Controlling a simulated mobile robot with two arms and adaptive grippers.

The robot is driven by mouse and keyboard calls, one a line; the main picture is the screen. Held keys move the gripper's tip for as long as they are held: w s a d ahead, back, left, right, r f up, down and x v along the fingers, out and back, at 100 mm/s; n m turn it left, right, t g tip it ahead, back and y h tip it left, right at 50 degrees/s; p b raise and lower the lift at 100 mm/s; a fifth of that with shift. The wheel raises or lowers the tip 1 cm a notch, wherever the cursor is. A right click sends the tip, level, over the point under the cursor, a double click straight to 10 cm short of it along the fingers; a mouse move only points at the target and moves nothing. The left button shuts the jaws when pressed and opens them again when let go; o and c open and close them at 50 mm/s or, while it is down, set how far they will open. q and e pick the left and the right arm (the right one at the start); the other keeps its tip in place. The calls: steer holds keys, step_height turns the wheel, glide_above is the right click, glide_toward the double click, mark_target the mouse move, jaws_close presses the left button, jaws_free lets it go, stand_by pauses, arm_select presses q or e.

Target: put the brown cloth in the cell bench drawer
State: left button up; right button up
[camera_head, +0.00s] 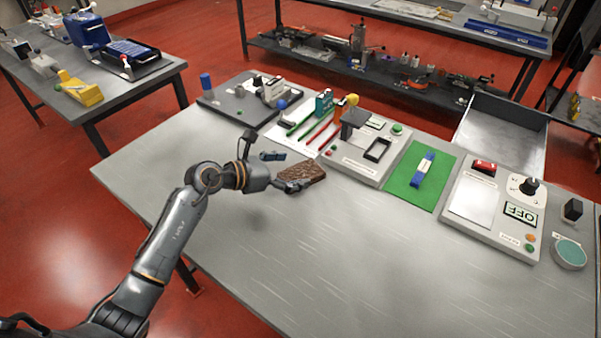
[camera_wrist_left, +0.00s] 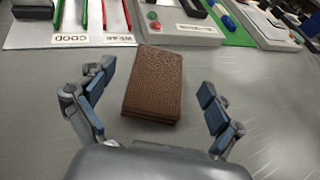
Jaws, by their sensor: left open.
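The brown cloth (camera_head: 302,174) lies folded in a flat block on the bench, in front of the test units. It also shows in the left wrist view (camera_wrist_left: 153,82), textured brown, between the two fingers and just ahead of the palm. My left gripper (camera_head: 284,172) is open at the cloth, with its blue-padded fingers (camera_wrist_left: 157,105) apart on either side; I see gaps between pads and cloth. An open grey metal drawer (camera_head: 503,128) sticks out at the bench's back right edge; its visible floor looks empty. My right gripper is not in view.
Behind the cloth stand a press unit (camera_head: 365,148), red and green rods (camera_head: 318,132) on a white sheet, and a green mat (camera_head: 408,190) with a blue strip. A tester reading OFF (camera_head: 497,210) stands at right. The bench front (camera_head: 300,260) is clear.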

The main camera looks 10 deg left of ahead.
mark_target(311, 168)
arm_select(q)
steer(key=shift+p+x, duration=0.4)
steer(key=shift+x, duration=0.7)
steer(key=x, duration=0.3)
steer(key=shift+d, duration=0.15)
steer(key=shift+w+d+f, duration=0.1)
steer(key=shift+w, duration=0.1)
steer(key=shift+s, duration=0.1)
steer(key=shift+c, duration=0.9)
steer(key=c, duration=1.2)
steer(key=shift+o, duration=0.2)
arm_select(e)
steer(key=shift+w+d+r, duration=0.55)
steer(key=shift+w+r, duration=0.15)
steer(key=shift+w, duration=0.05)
